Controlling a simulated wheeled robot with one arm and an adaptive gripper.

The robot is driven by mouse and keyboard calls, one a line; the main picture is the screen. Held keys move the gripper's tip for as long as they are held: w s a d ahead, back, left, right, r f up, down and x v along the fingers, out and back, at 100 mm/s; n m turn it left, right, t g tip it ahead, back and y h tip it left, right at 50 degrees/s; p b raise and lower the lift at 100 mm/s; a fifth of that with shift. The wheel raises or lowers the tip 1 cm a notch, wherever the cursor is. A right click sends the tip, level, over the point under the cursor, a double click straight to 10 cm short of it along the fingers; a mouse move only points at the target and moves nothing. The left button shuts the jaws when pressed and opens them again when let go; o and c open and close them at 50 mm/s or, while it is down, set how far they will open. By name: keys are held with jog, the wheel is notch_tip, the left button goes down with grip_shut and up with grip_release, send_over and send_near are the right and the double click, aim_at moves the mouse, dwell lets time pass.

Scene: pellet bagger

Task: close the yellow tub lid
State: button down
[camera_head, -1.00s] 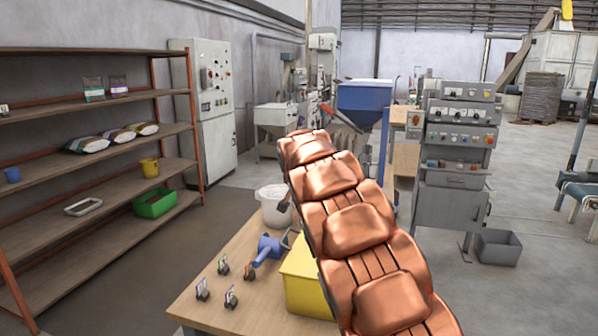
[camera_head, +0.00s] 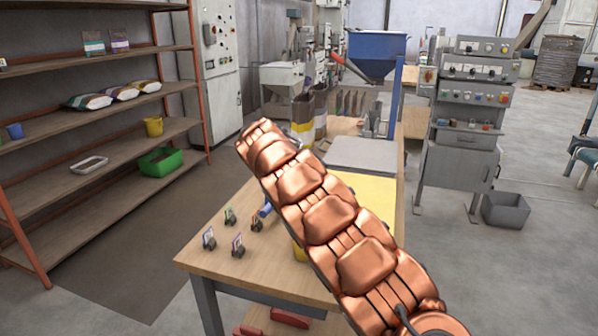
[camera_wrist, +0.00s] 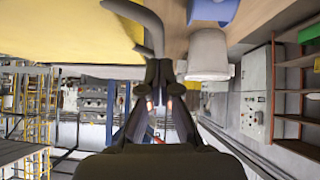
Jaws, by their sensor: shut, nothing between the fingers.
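The yellow tub (camera_head: 299,252) stands on the wooden table, mostly hidden behind my copper arm in the head view. A flat yellow panel (camera_head: 376,193) shows on the arm's right side; it looks like the tub's lid, but its angle is not clear. In the wrist view a broad yellow surface (camera_wrist: 60,35) fills the upper left, with a curved grey bar (camera_wrist: 152,22) across its edge. My gripper (camera_wrist: 160,70) is shut and empty close to the bar's end; I cannot tell if they touch. The head view hides my gripper behind the arm.
A blue jug (camera_head: 264,211) and several small clipped tags (camera_head: 238,246) are on the table (camera_head: 215,262). A grey platform (camera_head: 362,153) lies behind the yellow panel. The wrist view shows a white bucket (camera_wrist: 208,55). Shelves (camera_head: 95,110) stand left, a control cabinet (camera_head: 462,130) right.

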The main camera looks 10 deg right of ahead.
jog(key=shift+a+f+b, duration=0.15)
jog(key=shift+f+b, duration=0.2)
jog(key=shift+f, duration=0.6)
jog(key=shift+f, duration=0.25)
jog(key=s+a+r, duration=0.2)
jog(key=a+r, duration=0.1)
jog(key=r, duration=0.3)
jog(key=s+a+r, duration=0.2)
jog(key=s+r, duration=0.1)
jog(key=r, duration=0.3)
jog(key=s+d+r+g+p, duration=0.2)
jog(key=s+d+g+p, duration=0.1)
jog(key=s+d, duration=0.7)
jog(key=s+d+f+g+p, duration=0.1)
jog(key=s+d+g+p, duration=0.15)
jog(key=s, duration=1.15)
jog(key=s+a+f+n+g+y+p, duration=0.1)
jog(key=s+a+f+n, duration=0.1)
jog(key=s, duration=0.9)
jog(key=s+a+f+n+g+y+p, duration=0.1)
jog(key=s+f, duration=0.4)
jog(key=s, duration=0.6)
jog(key=s+a+f+n+g+y+p, duration=0.1)
jog(key=s+a+f+n+y, duration=0.1)
jog(key=s, duration=0.9)
jog(key=shift+a+f+n+g+y+p, duration=0.35)
jog(key=shift+a+f+y, duration=0.4)
jog(key=shift+a, duration=0.25)
